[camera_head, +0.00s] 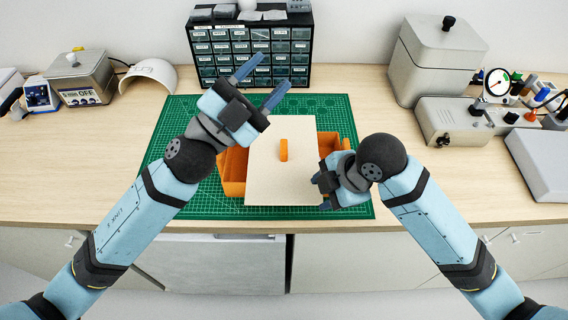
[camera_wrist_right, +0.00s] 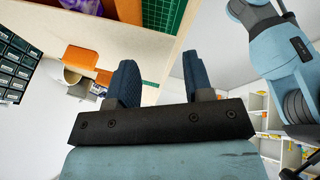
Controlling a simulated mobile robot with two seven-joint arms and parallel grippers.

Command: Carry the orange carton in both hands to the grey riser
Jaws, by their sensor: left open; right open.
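The orange carton (camera_head: 234,188) sits on the green cutting mat (camera_head: 170,150). A pale flat panel (camera_head: 270,185) with an orange tab (camera_head: 284,150) covers its middle, so orange shows only at the left and right. My left gripper (camera_head: 260,82) is open and empty above the mat's back part, behind the carton. My right gripper (camera_head: 322,190) is low by the carton's front right; whether it touches cannot be told. In the right wrist view its fingers (camera_wrist_right: 158,62) are apart with nothing between them. I cannot make out a grey riser for certain.
A drawer cabinet (camera_head: 250,50) stands behind the mat. A grey box with a black knob (camera_head: 438,62) and a grey instrument (camera_head: 452,122) stand at right, beside a grey sloped block (camera_head: 545,160). Bench is clear beside the mat.

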